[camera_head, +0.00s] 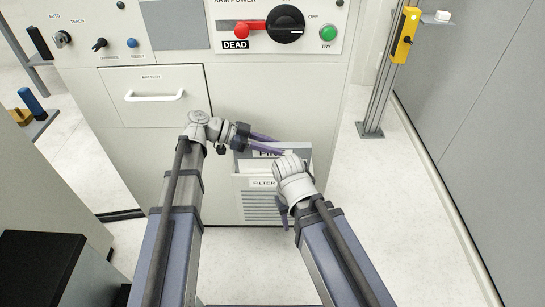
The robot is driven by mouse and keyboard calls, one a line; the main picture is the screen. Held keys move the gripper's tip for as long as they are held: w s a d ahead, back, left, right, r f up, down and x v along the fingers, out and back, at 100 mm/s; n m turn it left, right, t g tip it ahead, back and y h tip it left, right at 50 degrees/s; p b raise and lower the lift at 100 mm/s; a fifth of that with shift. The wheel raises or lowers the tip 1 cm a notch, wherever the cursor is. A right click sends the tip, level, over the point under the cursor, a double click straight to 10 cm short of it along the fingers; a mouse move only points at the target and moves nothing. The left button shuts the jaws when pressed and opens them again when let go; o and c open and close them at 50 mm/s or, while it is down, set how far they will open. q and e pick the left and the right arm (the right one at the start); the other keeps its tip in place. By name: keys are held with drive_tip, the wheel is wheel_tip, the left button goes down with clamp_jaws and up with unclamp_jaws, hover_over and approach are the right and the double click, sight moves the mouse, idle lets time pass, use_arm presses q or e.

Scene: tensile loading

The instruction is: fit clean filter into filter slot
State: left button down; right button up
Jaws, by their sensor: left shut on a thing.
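A pale panel with a dark band and partly covered lettering, which I take to be the clean filter (265,155), stands at the cabinet's lower front. My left gripper (276,142) reaches in from the left and is shut on its upper edge. The filter slot (240,183) is the housing marked FILTER, just below; the panel's lower part is hidden behind its front. I cannot tell how deep the panel sits. My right gripper (284,212) hangs in front of the housing's right side, mostly hidden by its own wrist; its jaw opening cannot be made out.
The cabinet front (330,110) rises behind, with a battery drawer (155,96) at upper left and a red lever (252,28) and knob above. A post with a yellow box (405,35) stands at right. The floor (400,200) at right is clear.

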use_arm(q)
drive_tip(key=shift+f+b, duration=0.85)
drive_tip(key=shift+f, duration=0.55)
use_arm(e)
drive_tip(key=shift+f, duration=1.4)
use_arm(q)
drive_tip(key=shift+f, duration=0.15)
drive_tip(key=c, duration=0.7)
unclamp_jaws()
drive_tip(key=shift+o, duration=0.2)
use_arm(e)
drive_tip(key=shift+f, duration=0.15)
use_arm(q)
drive_tip(key=p+v, duration=0.1)
drive_tip(key=v, duration=0.2)
drive_tip(key=p+v, duration=0.2)
drive_tip(key=v, duration=0.2)
drive_tip(key=p+v, duration=0.1)
drive_tip(key=v, duration=0.3)
drive_tip(key=shift+d+r, duration=0.15)
drive_tip(key=shift+r, duration=0.15)
drive_tip(key=shift+a+r+p, duration=0.15)
drive_tip(key=shift+a+p, duration=0.15)
drive_tip(key=shift+a, duration=0.3)
use_arm(e)
drive_tip(key=shift+r, duration=2.45)
